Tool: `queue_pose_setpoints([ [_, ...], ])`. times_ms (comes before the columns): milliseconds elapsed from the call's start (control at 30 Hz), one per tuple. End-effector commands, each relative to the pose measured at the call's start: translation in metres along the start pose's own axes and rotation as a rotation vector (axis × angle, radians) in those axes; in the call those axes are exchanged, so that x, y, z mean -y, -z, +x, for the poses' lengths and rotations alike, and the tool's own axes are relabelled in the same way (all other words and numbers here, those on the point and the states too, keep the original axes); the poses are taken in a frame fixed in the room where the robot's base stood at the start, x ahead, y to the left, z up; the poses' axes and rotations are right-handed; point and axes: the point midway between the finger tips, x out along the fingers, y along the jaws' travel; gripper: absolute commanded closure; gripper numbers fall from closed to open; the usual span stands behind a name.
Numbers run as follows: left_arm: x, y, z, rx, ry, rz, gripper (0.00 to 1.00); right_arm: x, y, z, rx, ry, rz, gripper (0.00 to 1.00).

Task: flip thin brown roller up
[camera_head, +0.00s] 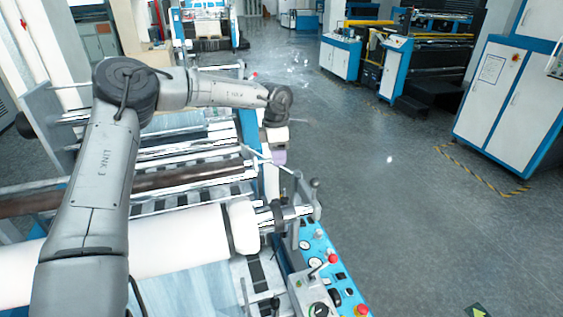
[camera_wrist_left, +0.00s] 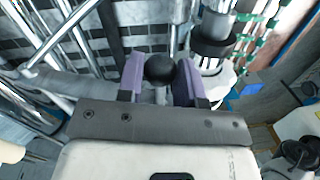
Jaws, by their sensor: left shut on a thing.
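The thin brown roller (camera_head: 150,181) lies across the machine behind the large white roll (camera_head: 150,243), and my left arm crosses in front of part of it. My left gripper (camera_head: 279,157) is at the roller's right end, over the machine's side frame. In the left wrist view its purple fingers (camera_wrist_left: 160,78) are shut on a round black knob (camera_wrist_left: 160,68), one finger on each side. The rod below the knob is mostly hidden. My right gripper is in neither view.
A metal shaft with a black collar (camera_wrist_left: 213,46) is close beside the fingers. A control panel (camera_head: 322,285) with gauges and a red button is at the machine's right front. Open grey floor (camera_head: 400,200) lies to the right, with blue and white cabinets (camera_head: 505,100) beyond.

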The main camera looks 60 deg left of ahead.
Motion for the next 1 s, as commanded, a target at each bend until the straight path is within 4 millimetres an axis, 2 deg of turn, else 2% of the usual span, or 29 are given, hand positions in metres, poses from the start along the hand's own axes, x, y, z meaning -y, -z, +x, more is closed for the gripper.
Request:
queue_pose_setpoints([
  [200, -0.002, 0.0, -0.003, 0.001, -0.01, 0.0, 1.0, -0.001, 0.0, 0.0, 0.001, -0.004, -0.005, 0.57],
  [233, -0.002, 0.0, -0.003, 0.001, -0.01, 0.0, 0.65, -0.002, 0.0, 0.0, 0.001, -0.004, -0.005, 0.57],
  [467, -0.001, 0.0, -0.002, 0.001, -0.007, 0.0, 0.43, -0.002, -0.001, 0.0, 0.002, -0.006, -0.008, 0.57],
  [767, -0.001, 0.0, -0.003, 0.001, -0.006, -0.001, 0.42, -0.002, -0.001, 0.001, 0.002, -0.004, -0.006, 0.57],
  [867, -0.001, -0.001, -0.011, 0.002, -0.008, -0.001, 0.42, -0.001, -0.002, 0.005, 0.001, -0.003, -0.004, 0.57],
  [1000, -0.001, 0.0, -0.033, 0.003, -0.01, -0.001, 0.42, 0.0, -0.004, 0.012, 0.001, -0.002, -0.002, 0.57],
])
